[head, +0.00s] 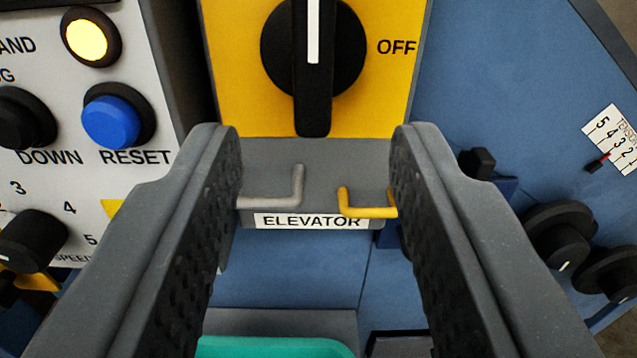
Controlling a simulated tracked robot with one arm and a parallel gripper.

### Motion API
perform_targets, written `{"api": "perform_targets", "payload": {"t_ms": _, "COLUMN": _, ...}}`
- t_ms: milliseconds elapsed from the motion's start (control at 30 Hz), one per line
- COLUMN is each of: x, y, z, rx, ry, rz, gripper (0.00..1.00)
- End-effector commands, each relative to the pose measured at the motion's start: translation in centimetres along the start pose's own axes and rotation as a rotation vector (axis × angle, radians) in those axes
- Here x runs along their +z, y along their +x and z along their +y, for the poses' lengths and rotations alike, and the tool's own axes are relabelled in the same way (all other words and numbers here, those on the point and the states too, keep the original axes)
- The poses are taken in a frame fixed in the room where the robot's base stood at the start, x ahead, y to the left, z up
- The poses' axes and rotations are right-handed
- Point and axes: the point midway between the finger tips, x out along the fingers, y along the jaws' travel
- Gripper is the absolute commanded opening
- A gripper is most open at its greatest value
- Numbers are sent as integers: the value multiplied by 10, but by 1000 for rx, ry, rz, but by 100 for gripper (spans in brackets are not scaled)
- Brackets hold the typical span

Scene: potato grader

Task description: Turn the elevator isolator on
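The elevator isolator is a yellow plate (385,112) on a grey box, with a black rotary handle (313,75) at the top centre. The handle stands upright, its white line vertical. "OFF" is printed to its right; the top of the plate is cut off by the frame. A white "ELEVATOR" label (312,221) sits on the grey box below. My gripper (315,150) is open and empty. Its two fingers lie left and right of the lower end of the handle, apart from it in the picture. I cannot tell the depth between them.
A grey hook (275,202) and a yellow hook (367,210) stick out below the plate between my fingers. At left is a panel with a blue RESET button (111,121), a lit yellow button (87,38) and black knobs. At right are black knobs (558,236) and a tension scale (612,140).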

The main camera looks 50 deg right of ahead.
Motion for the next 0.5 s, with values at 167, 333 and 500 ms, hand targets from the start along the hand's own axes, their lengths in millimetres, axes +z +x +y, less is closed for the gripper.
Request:
{"api": "perform_targets", "payload": {"t_ms": 167, "x": 2, "y": -34, "z": -1, "rx": -3, "ry": 2, "rz": -4, "gripper": 38}}
{"api": "perform_targets", "payload": {"t_ms": 333, "x": 1, "y": -56, "z": -1, "rx": -3, "ry": 1, "rz": -1, "gripper": 38}}
{"api": "perform_targets", "payload": {"t_ms": 500, "x": 2, "y": -67, "z": 0, "rx": 0, "ry": 1, "rz": -4, "gripper": 38}}
